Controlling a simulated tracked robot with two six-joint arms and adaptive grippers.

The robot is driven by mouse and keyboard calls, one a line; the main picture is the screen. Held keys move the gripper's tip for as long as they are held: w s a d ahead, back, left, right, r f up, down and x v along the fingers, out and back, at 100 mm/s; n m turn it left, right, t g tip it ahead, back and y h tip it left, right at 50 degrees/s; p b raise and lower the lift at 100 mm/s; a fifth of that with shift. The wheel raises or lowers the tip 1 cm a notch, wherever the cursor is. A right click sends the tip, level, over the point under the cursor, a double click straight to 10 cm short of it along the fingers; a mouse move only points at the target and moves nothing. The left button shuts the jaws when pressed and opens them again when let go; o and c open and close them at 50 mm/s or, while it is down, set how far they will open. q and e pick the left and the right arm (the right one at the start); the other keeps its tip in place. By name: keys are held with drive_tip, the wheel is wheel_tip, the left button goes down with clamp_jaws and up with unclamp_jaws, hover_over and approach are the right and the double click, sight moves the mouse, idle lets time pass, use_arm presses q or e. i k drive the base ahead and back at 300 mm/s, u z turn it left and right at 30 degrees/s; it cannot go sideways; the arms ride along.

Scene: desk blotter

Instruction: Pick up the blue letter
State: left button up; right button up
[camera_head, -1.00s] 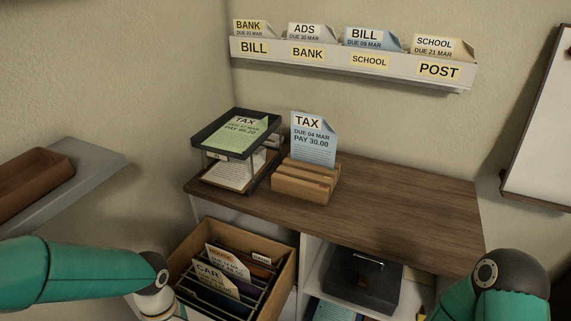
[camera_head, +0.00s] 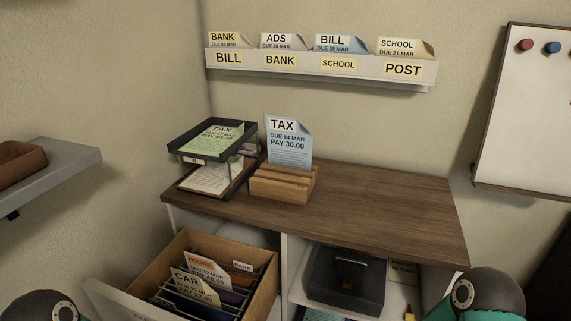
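A light blue letter marked TAX, DUE 04 MAR, PAY 30.00 (camera_head: 289,147) stands upright in a slotted wooden holder (camera_head: 283,187) on the cabinet top. Another light blue letter, marked BILL (camera_head: 339,43), stands in the wall rack (camera_head: 310,62) above the slot label SCHOOL. Only its upper part shows. Neither of my grippers is in view. Only parts of my arms show at the bottom left and bottom right corners.
A two-tier tray (camera_head: 252,126) with a green TAX letter (camera_head: 214,139) stands left of the holder. The brown cabinet top (camera_head: 390,205) is clear to the right. An open drawer (camera_head: 262,297) of files juts out below. A dark box (camera_head: 345,278) sits in the cabinet.

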sight(290, 144)
drive_tip(key=k, duration=1.1)
drive_tip(key=z, duration=0.2)
drive_tip(key=i, duration=0.8)
drive_tip(key=z, duration=0.55)
drive_tip(key=i, duration=0.8)
drive_tip(key=z, duration=0.25)
